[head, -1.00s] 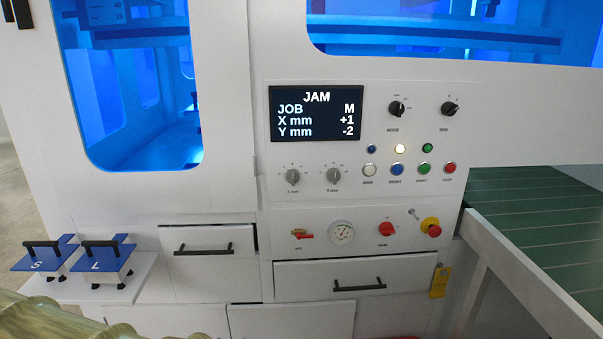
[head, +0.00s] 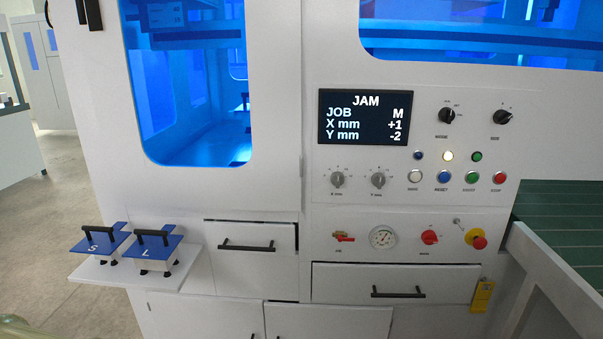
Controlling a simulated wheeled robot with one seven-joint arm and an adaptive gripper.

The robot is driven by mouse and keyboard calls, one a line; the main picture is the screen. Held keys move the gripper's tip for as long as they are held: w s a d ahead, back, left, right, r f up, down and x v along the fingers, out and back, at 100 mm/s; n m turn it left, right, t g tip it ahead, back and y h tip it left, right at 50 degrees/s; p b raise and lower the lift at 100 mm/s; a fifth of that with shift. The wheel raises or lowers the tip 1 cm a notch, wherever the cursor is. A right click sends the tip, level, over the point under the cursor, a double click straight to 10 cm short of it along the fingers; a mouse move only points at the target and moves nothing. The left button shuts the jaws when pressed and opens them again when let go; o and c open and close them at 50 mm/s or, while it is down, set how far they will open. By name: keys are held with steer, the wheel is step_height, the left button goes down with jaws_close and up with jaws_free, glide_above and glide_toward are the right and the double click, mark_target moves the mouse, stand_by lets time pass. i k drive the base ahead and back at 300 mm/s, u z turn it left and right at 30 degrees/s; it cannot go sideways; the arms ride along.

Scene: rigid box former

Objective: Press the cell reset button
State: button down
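The cell reset button is the blue push button (head: 444,177) labelled RESET on the control panel. It sits in a row between a white button (head: 415,176) and a green button (head: 472,177), with a red button (head: 499,178) at the right end. The display (head: 367,118) above reads JAM, JOB M, X mm +1, Y mm -2.
A white shelf (head: 118,277) holding blue blocks S (head: 100,240) and L (head: 154,250) juts out at the lower left. Drawers with black handles lie below the panel. A red and yellow emergency stop (head: 475,238) sticks out. A green conveyor (head: 565,225) is at the right.

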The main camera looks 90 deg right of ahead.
mark_target(443, 177)
steer(key=i, duration=0.95)
steer(key=z, duration=3.15)
